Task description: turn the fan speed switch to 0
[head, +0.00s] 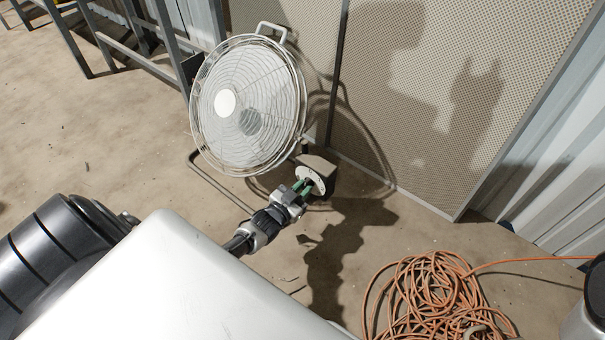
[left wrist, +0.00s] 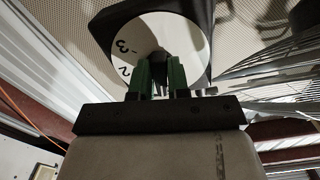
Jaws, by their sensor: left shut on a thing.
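The fan (head: 247,105) with its round white cage stands on the floor in front of a perforated panel. Its dark switch box (head: 322,174) sits at the lower right of the cage and bears a white round dial (head: 311,178). In the left wrist view the dial (left wrist: 118,42) shows the figures 3 and 2 on its left side. My left gripper (head: 302,186) has green fingertips, which also show in the left wrist view (left wrist: 160,74). They are shut on the dark switch knob (left wrist: 158,58) at the dial's middle. The fingers hide most of the knob and part of the dial, so its setting cannot be read.
A coil of orange cable (head: 430,300) lies on the floor at the lower right. The perforated panel (head: 430,90) stands close behind the switch box. A metal frame (head: 120,40) stands at the back left. The floor left of the fan is clear.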

